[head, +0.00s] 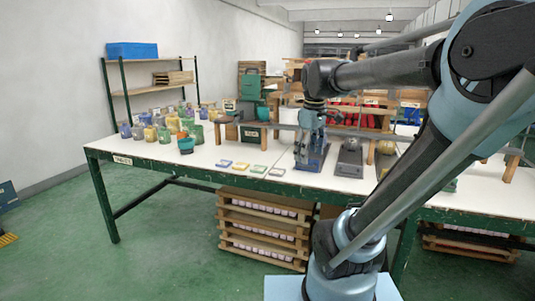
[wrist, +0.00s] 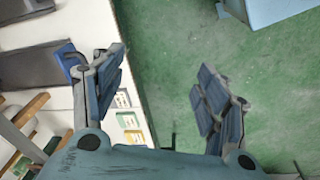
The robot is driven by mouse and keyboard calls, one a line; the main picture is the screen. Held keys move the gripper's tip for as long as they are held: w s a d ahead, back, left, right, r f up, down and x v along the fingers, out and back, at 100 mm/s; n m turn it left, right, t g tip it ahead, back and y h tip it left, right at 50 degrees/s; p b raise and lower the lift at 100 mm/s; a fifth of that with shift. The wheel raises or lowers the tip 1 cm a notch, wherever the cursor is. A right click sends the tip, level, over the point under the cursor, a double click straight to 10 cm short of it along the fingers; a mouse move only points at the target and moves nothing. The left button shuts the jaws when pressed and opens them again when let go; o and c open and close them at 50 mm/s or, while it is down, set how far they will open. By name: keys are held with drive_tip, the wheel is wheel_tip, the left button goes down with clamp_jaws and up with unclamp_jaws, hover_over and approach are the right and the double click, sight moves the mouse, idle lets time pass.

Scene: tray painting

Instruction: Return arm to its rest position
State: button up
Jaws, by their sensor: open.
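My gripper (head: 306,153) hangs down at the end of my bent arm in the head view, over the front part of the white table. Its fingertips are hard to separate from the blue-based device behind it there. In the wrist view my gripper (wrist: 162,72) has its two dark blue padded fingers spread wide apart. Nothing is between them; the green floor and the table's edge show beyond. My arm rises from its base to a high elbow at the right and reaches left from there.
The white table (head: 215,157) holds small coloured tiles (head: 242,166) near its front edge and several coloured jars (head: 186,145) at the left. A blue-based device (head: 312,160) and a grey one (head: 349,160) stand near my gripper. Wooden crates (head: 262,235) are below. Floor at left is open.

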drive_tip(key=s+d+f+m, duration=0.2)
drive_tip(key=s+f+m, duration=0.2)
drive_tip(key=f, duration=0.5)
drive_tip(key=s+d+f+m+t, duration=0.1)
drive_tip(key=s+d+f+m, duration=0.2)
drive_tip(key=s+f, duration=0.6)
drive_tip(key=shift+m, duration=1.2)
drive_tip(key=shift+w+d+f, duration=0.1)
drive_tip(key=shift+w+f, duration=0.15)
drive_tip(key=shift+w, duration=0.15)
